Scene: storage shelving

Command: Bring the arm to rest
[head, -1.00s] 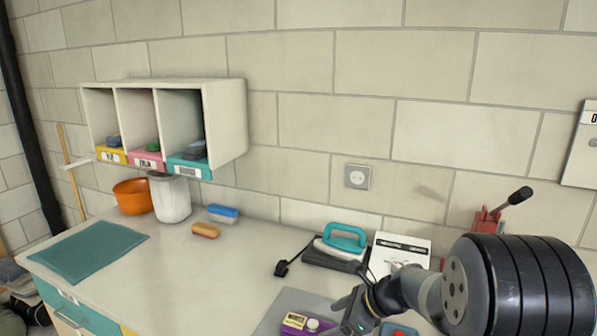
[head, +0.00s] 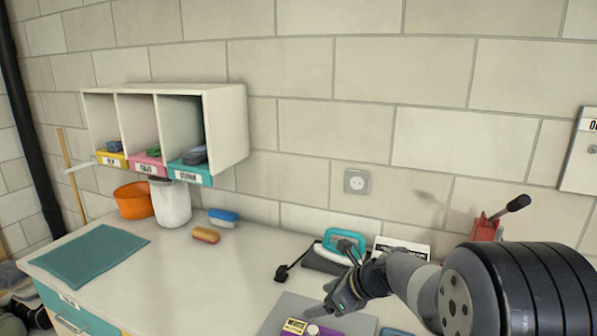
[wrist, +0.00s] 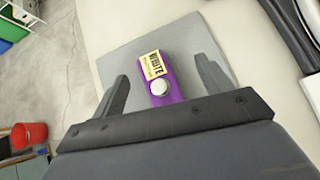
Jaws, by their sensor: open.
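My gripper (head: 334,278) is open and empty above the worktop at the lower right of the head view. In the wrist view its two fingers (wrist: 162,82) stand wide apart. Beyond them lies a purple item with a yellow label and a white round knob (wrist: 158,88), on a grey mat (wrist: 196,48). The same purple item (head: 312,329) shows at the bottom edge of the head view, below the gripper. My arm covers part of the bench on the right.
A teal-handled iron (head: 340,243) and a white box (head: 402,249) stand behind my arm. A red clamp-like tool (head: 486,228) is at the right. The left worktop has free room.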

